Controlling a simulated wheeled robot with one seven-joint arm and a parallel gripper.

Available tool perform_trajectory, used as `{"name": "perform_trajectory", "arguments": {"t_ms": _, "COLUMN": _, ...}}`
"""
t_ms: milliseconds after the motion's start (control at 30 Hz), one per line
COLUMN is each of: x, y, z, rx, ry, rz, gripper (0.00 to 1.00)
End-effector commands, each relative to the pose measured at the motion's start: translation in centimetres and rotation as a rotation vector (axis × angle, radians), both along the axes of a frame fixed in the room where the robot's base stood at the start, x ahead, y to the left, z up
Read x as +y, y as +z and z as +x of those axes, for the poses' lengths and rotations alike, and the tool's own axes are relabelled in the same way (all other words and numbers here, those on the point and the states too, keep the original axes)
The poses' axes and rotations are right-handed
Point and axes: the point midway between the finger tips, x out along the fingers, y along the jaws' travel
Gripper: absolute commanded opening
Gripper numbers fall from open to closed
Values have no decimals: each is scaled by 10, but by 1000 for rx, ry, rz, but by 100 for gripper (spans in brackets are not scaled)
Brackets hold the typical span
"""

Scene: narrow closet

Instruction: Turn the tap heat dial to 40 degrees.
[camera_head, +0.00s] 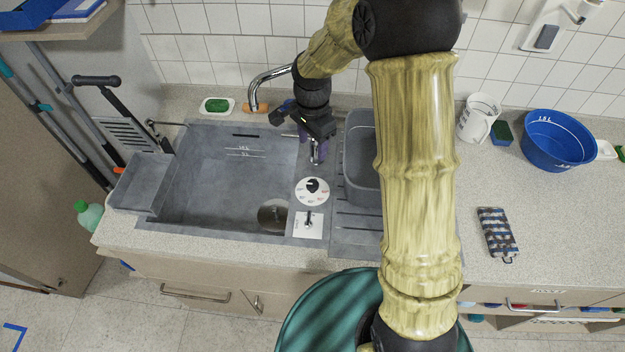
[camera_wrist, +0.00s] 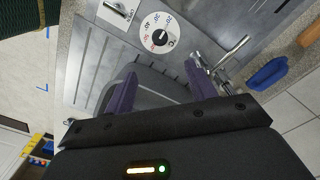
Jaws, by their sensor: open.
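The tap heat dial (camera_head: 312,191) is a round white disc with a black knob, set on the strip between the sink basin and the drainer. In the wrist view the dial (camera_wrist: 160,33) shows red and dark numbers around its rim; I cannot read the setting surely. The chrome tap (camera_head: 268,80) curves up behind the sink; a chrome lever (camera_wrist: 232,53) shows beside the dial in the wrist view. My gripper (camera_head: 317,150) is behind the dial, apart from it. In the wrist view its purple fingers (camera_wrist: 158,90) are spread and hold nothing.
A white plate with a small lever (camera_head: 308,224) sits just in front of the dial. A grey tub (camera_head: 361,160) stands on the drainer to the right. The grey sink basin (camera_head: 215,185) lies left. A white mug (camera_head: 478,117) and blue bowl (camera_head: 556,138) stand farther right.

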Motion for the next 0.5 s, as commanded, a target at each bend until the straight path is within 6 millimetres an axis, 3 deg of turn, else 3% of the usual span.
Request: {"name": "perform_trajectory", "arguments": {"t_ms": 500, "x": 0, "y": -82, "z": -1, "rx": 4, "ry": 2, "rz": -1, "gripper": 56}}
